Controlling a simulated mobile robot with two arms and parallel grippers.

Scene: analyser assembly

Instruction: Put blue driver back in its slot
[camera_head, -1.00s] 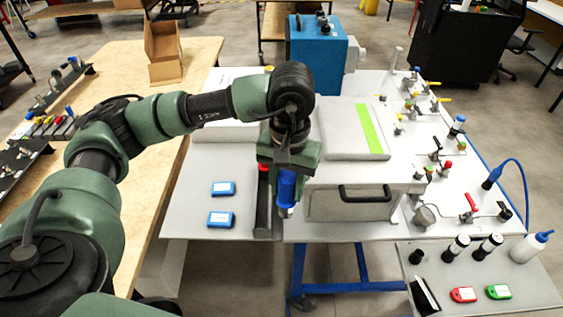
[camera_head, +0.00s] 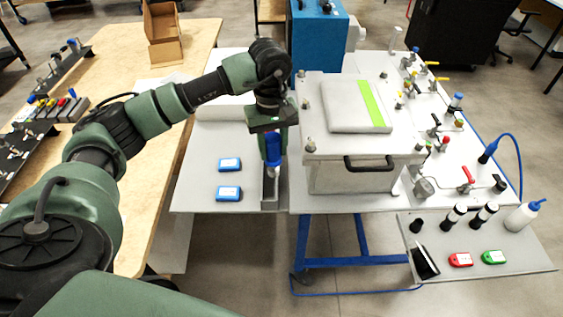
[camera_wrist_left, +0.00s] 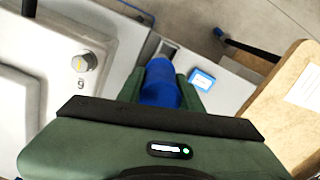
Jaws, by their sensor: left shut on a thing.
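The blue driver (camera_head: 272,150) is upright with its tip down, held by my left gripper (camera_head: 272,134). It hangs over the narrow grey rack (camera_head: 275,192) beside the white box. In the left wrist view the blue driver (camera_wrist_left: 160,84) sits between the two green fingers of my left gripper (camera_wrist_left: 160,92), which is shut on it. The rack (camera_wrist_left: 168,48) shows just beyond the driver. Whether the tip is inside a slot I cannot tell. My right gripper is in no view.
Two blue labelled boxes (camera_head: 229,193) lie on the white table left of the rack. The white lidded box (camera_head: 350,178) with a black handle stands close on the right. A wooden table (camera_head: 155,185) is at the left. Bottles and valves stand farther right.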

